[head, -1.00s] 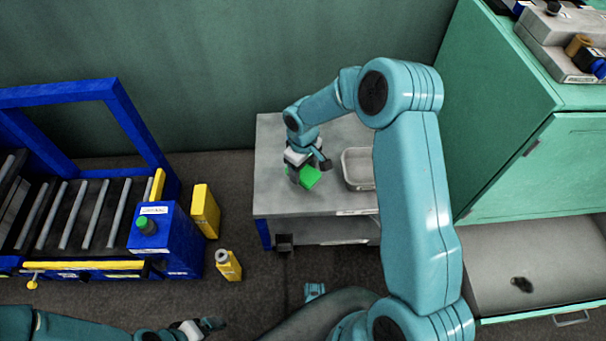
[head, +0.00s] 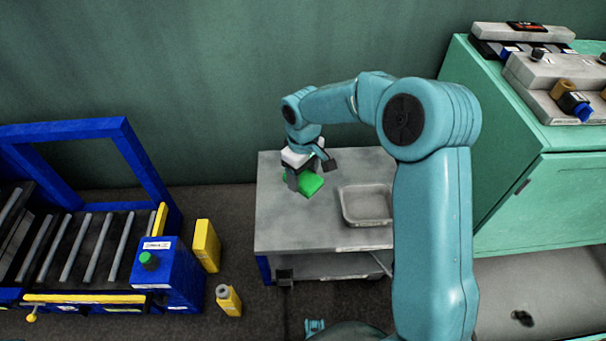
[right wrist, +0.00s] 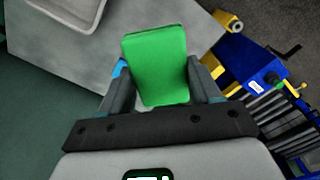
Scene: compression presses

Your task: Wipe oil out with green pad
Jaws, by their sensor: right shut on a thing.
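The green pad (head: 312,184) is between the fingers of my right gripper (head: 303,180), over the left part of the grey table (head: 285,232). In the right wrist view the pad (right wrist: 156,62) stands out past both fingers of the shut gripper (right wrist: 158,80). The head view suggests the pad is above the tabletop; the size of the gap is hard to tell. A dark oil spot (head: 522,318) lies on the pale grey surface (head: 560,280) at the lower right, below the green cabinet. My left gripper is not in view.
A shallow grey tray (head: 366,220) sits on the table right of the pad. A blue roller conveyor (head: 170,275) and two yellow containers (head: 206,245) stand left. The green cabinet (head: 560,200) stands right, with equipment on top. My right arm hides part of the table's right side.

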